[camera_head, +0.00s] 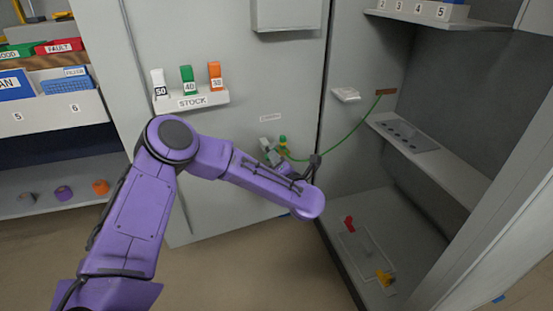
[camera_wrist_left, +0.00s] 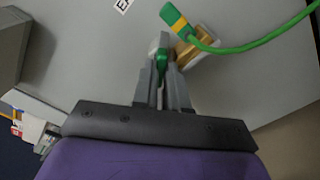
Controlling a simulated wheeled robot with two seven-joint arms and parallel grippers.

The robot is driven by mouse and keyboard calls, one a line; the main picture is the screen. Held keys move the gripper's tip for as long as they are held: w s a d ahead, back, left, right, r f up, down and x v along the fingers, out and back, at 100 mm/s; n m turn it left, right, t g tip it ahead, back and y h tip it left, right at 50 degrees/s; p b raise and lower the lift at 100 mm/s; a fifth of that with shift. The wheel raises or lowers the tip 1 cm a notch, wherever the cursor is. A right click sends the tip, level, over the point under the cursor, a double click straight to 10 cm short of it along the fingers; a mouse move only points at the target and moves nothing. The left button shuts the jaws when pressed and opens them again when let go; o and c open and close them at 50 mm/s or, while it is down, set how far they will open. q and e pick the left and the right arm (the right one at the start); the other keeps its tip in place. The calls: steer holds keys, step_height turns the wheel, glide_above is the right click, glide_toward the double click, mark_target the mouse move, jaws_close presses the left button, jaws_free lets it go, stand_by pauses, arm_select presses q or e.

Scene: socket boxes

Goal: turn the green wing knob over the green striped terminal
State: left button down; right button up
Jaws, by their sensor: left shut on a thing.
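The green wing knob (camera_wrist_left: 162,58) shows between the fingertips of my left gripper (camera_wrist_left: 163,72) in the left wrist view. The gripper is shut on it, and the fingers hide most of it. Just right of the knob is a brass-coloured terminal piece (camera_wrist_left: 198,48). A green plug end with a yellow stripe (camera_wrist_left: 176,20) lies across the terminal's upper left, with a green cable (camera_wrist_left: 250,43) running from it to the right. In the head view, my left gripper (camera_head: 268,152) is small and partly hidden at the grey panel, beside the green and yellow plug end (camera_head: 283,142).
The cable (camera_head: 345,142) crosses the open cabinet to a brown strip (camera_head: 386,92). A STOCK shelf (camera_head: 190,101) with white, green and orange pieces is on the panel. Red (camera_head: 349,223) and yellow (camera_head: 384,278) pieces are on the cabinet floor. Bins stand at left.

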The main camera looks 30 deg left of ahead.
arm_select(q)
steer(key=m+p, duration=0.6)
steer(key=p, duration=0.1)
steer(key=shift+f+m, duration=0.1)
steer(key=shift+m, duration=0.2)
steer(key=shift+f, duration=0.1)
stand_by(0.3)
steer(key=c, duration=1.2)
jaws_free()
steer(key=shift+o, duration=0.2)
